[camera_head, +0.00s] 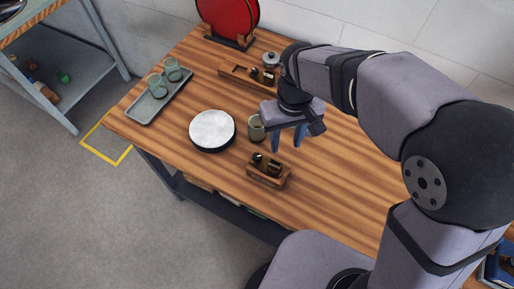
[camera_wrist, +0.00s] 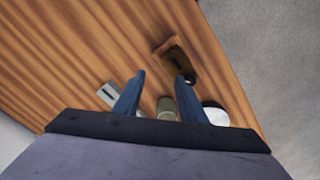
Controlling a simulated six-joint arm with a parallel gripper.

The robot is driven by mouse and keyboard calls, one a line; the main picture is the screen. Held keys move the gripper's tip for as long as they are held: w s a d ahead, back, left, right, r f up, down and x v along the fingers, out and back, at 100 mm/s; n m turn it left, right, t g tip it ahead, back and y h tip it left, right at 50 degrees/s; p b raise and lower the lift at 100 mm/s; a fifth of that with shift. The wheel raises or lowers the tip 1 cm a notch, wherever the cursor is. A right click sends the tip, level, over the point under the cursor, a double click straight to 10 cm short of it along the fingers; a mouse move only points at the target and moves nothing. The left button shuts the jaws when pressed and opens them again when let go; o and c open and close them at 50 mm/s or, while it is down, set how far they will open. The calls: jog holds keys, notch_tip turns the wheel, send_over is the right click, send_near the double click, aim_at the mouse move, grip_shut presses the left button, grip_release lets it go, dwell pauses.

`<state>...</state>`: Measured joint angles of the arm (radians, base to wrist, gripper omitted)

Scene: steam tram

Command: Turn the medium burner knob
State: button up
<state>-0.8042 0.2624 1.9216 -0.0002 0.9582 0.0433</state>
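I cannot make out a burner or a burner knob in either view. My gripper (camera_head: 287,140) is above the wooden table, its two blue fingers apart and nothing seen between them. In the wrist view the fingers (camera_wrist: 158,88) are also spread. A small green-grey cup (camera_head: 256,128) stands just left of my gripper in the head view; it also shows beyond the fingers in the wrist view (camera_wrist: 167,106). A wooden block with a dark part (camera_head: 267,171) lies on the table below my gripper in the head view, and shows in the wrist view (camera_wrist: 172,58).
A white round thing with a dark rim (camera_head: 212,129) lies on the table (camera_head: 325,180). A grey tray (camera_head: 150,109) with green cups is at the left. A red round thing (camera_head: 229,17) stands at the back. Another wooden piece (camera_head: 235,74) lies near a jar (camera_head: 270,62).

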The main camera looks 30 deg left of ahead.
jog(key=n, duration=0.2)
send_over(257, 156)
jog(key=shift+s+r, duration=0.1)
jog(key=shift+r, duration=0.35)
jog(key=shift+f+p, duration=1.1)
jog(key=shift+f, duration=2.6)
grip_shut()
